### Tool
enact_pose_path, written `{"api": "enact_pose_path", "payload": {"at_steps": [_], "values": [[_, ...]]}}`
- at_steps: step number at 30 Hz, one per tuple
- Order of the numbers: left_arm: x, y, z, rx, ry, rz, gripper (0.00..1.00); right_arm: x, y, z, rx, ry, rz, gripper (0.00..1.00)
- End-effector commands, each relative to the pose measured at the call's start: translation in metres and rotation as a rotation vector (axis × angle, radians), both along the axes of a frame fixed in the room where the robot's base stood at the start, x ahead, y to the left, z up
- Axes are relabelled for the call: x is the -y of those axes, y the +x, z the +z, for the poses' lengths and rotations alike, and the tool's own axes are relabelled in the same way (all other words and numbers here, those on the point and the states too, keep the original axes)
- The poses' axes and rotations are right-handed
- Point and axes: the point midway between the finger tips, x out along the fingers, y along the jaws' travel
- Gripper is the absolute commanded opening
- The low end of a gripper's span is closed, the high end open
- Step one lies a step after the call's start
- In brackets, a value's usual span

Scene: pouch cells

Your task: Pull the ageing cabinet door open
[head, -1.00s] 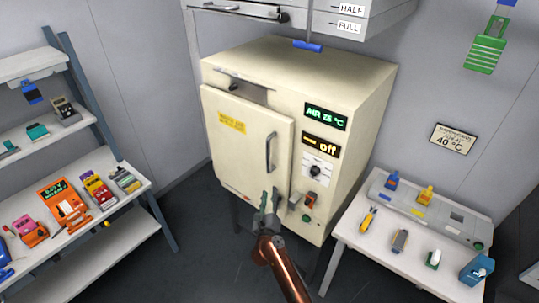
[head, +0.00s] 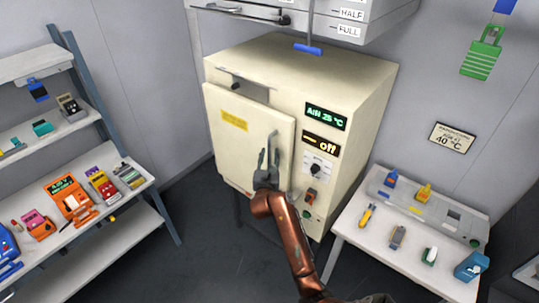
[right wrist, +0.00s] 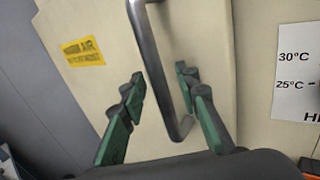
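The ageing cabinet (head: 345,85) is a cream box with a green "AIR 25 °C" display and an amber "off" display. Its cream door (head: 225,150) carries a yellow label and stands proud of the front; I cannot tell whether it is ajar. The grey vertical bar handle (right wrist: 163,70) is near the door's right edge. My right gripper (head: 268,158) is at the handle's lower part. In the right wrist view its green-padded fingers (right wrist: 160,80) are open, one on each side of the handle, with gaps visible. My left gripper is not in view.
A shelf rack (head: 75,185) with colourful devices stands at the left. A white table (head: 375,243) with small tools stands at the right. A grey drawer unit (head: 365,18) hangs above the cabinet. The dark floor (head: 225,250) before the cabinet is clear except for my arm.

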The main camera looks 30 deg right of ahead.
Motion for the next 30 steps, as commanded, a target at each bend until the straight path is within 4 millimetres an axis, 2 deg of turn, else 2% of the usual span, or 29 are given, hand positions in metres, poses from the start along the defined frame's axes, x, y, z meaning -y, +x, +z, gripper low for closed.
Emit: {"api": "enact_pose_path", "payload": {"at_steps": [9, 21, 30], "values": [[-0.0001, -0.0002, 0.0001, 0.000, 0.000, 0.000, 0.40, 0.0017, 0.0023, 0.0003, 0.001, -0.001, 0.000, 0.29], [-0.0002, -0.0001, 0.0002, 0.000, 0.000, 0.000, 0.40, 0.0015, 0.0022, 0.0002, -0.001, -0.001, 0.000, 0.01], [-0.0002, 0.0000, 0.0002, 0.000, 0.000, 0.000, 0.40, 0.0015, 0.0022, 0.0001, -0.001, -0.001, 0.000, 0.00]]}}
